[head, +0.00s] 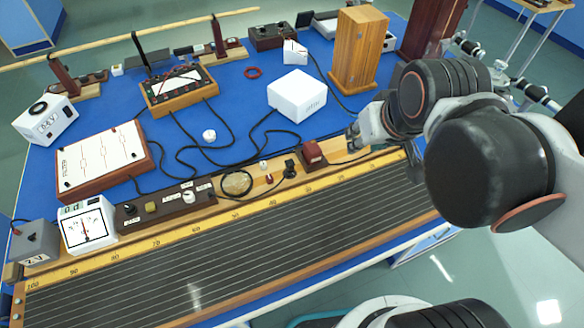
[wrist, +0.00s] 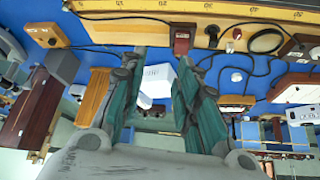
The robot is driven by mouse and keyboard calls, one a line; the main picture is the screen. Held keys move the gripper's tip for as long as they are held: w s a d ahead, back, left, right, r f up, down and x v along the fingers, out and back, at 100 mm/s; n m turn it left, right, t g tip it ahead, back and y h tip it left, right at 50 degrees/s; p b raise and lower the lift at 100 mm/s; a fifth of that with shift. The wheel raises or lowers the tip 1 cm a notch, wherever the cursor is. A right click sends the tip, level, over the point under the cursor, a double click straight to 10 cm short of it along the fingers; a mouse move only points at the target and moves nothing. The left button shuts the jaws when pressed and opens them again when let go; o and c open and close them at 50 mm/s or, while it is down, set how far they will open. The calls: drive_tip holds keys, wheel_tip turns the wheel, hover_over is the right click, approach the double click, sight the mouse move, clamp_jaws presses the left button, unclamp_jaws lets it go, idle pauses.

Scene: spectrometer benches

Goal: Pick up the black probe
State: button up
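A small black upright piece, which looks like the black probe (head: 290,168), stands on the wooden front strip of the bench, just left of a dark red block (head: 312,154). In the wrist view the black probe (wrist: 212,33) shows near the top, right of centre, beyond the fingertips. My gripper (wrist: 163,62) is open, with its two teal-padded fingers wide apart and nothing held between them. In the head view my gripper is partly hidden by my arm, over the bench to the right of the probe and apart from it.
A white box (head: 297,95) and a wooden block (head: 358,50) stand on the blue bench top. A coil (head: 236,183) and a small red-and-white piece (head: 268,176) lie left of the probe. Black cables run across the blue top. A ruled wire board (head: 220,235) lies in front.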

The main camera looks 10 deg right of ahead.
drive_tip(key=w+a+n+g+p, duration=0.1)
drive_tip(key=w+a+g+p, duration=0.2)
drive_tip(key=w, duration=0.4)
drive_tip(key=n+g+p, duration=0.2)
drive_tip(key=g, duration=0.1)
hover_over(290, 163)
wheel_tip(290, 163, down, 7)
wheel_tip(290, 163, down, 8)
drive_tip(key=b, duration=0.3)
drive_tip(key=shift+w+a+r, duration=0.15)
drive_tip(key=shift+f+b, duration=1.4)
drive_tip(key=shift+f, duration=1.65)
clamp_jaws()
